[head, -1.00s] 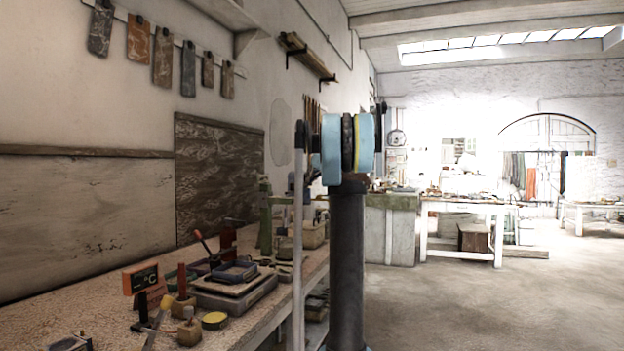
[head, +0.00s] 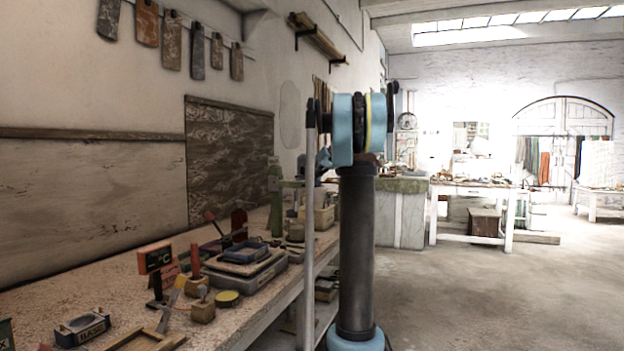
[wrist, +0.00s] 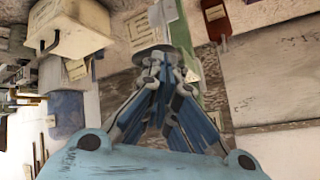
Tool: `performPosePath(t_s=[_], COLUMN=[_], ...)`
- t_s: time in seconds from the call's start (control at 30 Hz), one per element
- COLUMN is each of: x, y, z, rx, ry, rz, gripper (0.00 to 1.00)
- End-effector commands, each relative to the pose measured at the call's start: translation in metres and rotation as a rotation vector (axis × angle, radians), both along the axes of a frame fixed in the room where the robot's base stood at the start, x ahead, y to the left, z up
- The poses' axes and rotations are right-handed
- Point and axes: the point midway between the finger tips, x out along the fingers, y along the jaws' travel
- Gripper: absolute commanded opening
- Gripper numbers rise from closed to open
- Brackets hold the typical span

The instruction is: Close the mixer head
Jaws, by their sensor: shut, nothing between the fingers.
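My gripper (wrist: 158,62) is shut and empty in the wrist view, its fingertips close together. A grey rounded piece shows right at the fingertips, and I cannot tell whether they touch it. Behind it a tall pale-green upright thing (wrist: 183,40) shows, the picture being turned over. A green upright thing (head: 275,198) also stands on the bench in the head view, left of my arm. It may be the mixer, but I cannot make out a mixer head or its tilt. In the head view my arm and column hide part of the bench's far end.
The long workbench (head: 125,280) runs along the left wall. It holds a stacked grey tray (head: 243,277), an orange-framed display (head: 155,259), a small box marked BASIC (head: 82,328) and several tools. A cream box (wrist: 75,25) is near my gripper. Open floor (head: 480,300) lies right.

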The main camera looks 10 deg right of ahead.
Motion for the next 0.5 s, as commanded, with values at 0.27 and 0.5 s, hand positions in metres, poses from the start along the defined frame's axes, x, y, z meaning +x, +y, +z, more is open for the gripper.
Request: performPosePath(t_s=[0.27,0.5], x=[0.000,0.000], y=[0.000,0.000], z=[-0.053,-0.099], rx=[0.000,0.000], ry=[0.000,0.000], rz=[0.000,0.000], gripper=[0.00,0.00])
